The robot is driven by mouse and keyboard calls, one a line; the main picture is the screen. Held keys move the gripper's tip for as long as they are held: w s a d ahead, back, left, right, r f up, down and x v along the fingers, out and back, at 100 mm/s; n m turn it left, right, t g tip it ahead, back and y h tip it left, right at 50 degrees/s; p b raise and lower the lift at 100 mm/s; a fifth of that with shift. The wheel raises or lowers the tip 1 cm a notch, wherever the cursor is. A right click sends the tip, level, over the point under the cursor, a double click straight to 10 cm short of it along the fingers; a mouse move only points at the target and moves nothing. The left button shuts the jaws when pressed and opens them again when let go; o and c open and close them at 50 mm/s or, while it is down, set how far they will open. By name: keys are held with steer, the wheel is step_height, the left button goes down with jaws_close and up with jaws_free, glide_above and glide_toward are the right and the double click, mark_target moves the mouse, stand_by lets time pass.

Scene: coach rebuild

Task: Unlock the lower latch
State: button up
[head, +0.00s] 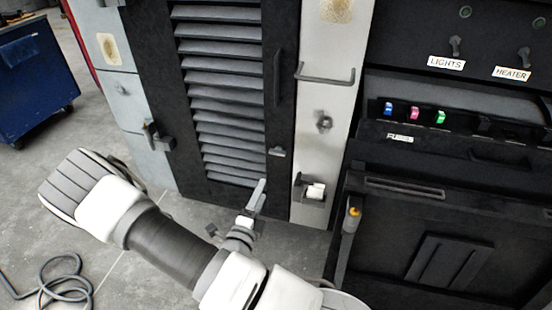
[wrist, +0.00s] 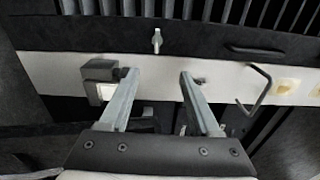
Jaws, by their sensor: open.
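A small grey latch (head: 277,151) sits on the right edge of the dark louvred door (head: 220,100), low down, below the door's handle. It also shows in the wrist view as a pale turn-piece (wrist: 156,41), just beyond and between my fingertips. I take it as the lower latch; no other latch shows on this door edge. Whether it is locked I cannot tell. My gripper (head: 258,195) is below the latch in the head view, apart from it. In the wrist view my gripper (wrist: 158,75) is open, its two fingers spread with nothing between them.
Right of the door, a pale panel (head: 310,100) carries a bar handle (head: 326,76), a knob (head: 323,122) and a holder (head: 313,190) with white contents. A dark console (head: 450,230) stands at right. A latch-like fitting (head: 152,135) is left of the door. A cable (head: 55,280) lies on the floor.

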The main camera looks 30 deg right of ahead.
steer(key=b, duration=0.3)
glide_toward(277, 155)
steer(key=shift+n, duration=0.4)
steer(key=x, duration=0.9)
steer(key=shift+w+d, duration=0.15)
steer(key=shift+d, duration=0.05)
jaws_close()
